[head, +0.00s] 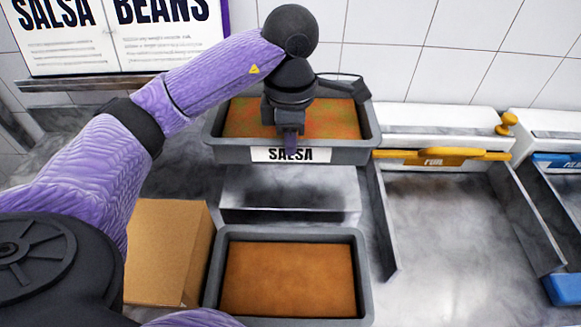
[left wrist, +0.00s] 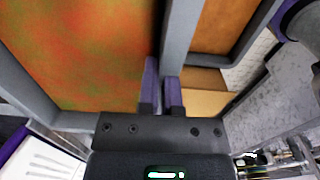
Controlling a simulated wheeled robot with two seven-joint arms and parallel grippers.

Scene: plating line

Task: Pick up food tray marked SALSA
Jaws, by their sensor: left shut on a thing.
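The food tray marked SALSA (head: 345,153) is grey, with a reddish-orange, green-flecked filling and a white SALSA label on its front wall. It sits at the back centre in the head view, above and behind a second tray. My left gripper (head: 290,143) reaches over it from the left, its fingers at the front rim just above the label. In the left wrist view the gripper (left wrist: 162,88) is shut on the tray's wall (left wrist: 178,45), one finger on each side. The gripper hides part of the filling. My right gripper is not in view.
A second grey tray (head: 366,270) with plain brown filling stands in front, beside a cardboard box (head: 160,250). To the right are metal dividers (head: 382,220), a yellow-handled bar (head: 440,157) and blue parts (head: 565,288). A SALSA and BEANS sign (head: 120,35) hangs at the back left.

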